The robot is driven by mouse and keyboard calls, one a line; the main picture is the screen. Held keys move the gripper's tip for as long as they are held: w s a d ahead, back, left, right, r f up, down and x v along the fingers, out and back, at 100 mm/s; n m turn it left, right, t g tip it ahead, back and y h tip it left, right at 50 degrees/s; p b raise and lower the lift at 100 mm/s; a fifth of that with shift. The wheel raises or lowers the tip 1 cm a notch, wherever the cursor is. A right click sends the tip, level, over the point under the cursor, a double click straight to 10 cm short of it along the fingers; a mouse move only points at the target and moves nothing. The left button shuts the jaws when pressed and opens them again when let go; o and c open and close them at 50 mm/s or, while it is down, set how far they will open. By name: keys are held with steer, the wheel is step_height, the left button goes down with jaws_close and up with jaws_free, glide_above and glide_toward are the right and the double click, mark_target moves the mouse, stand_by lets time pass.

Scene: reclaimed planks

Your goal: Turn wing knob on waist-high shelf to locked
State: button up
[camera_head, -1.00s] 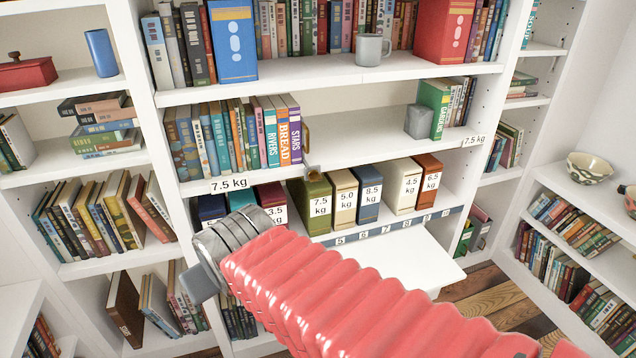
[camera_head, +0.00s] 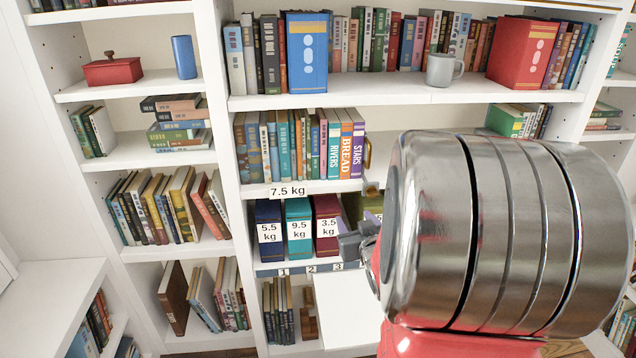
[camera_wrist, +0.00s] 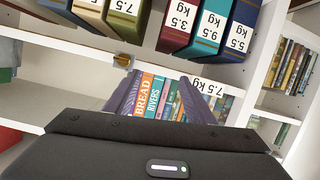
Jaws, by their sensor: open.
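The wing knob shows in the wrist view as a small brass piece (camera_wrist: 123,61) on the shelf's front edge, left of the books. That view is upside down. Whether it is at locked cannot be read. My gripper (camera_wrist: 158,100) is open and empty in the wrist view, its two purple-grey fingers apart before the row of books. The knob is up and left of the fingers, apart from them. In the head view the gripper fingers (camera_head: 356,240) show in part, in front of the weighted boxes; my arm hides the rest.
The waist-high shelf (camera_head: 255,190) bears a 7.5 kg label and books (camera_head: 300,147). Below stand labelled boxes, such as the 9.5 kg box (camera_head: 299,230). A white board (camera_head: 345,308) juts out lower down. A grey mug (camera_head: 443,70) stands on the shelf above.

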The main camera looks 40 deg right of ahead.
steer(key=s+d+f+m+t+h, duration=0.1)
steer(key=s+d+f+t, duration=0.1)
steer(key=s+d, duration=0.4)
steer(key=shift+d+m+t+h, duration=0.3)
steer(key=shift+d+t, duration=0.1)
steer(key=shift+t, duration=0.1)
steer(key=shift+f, duration=0.1)
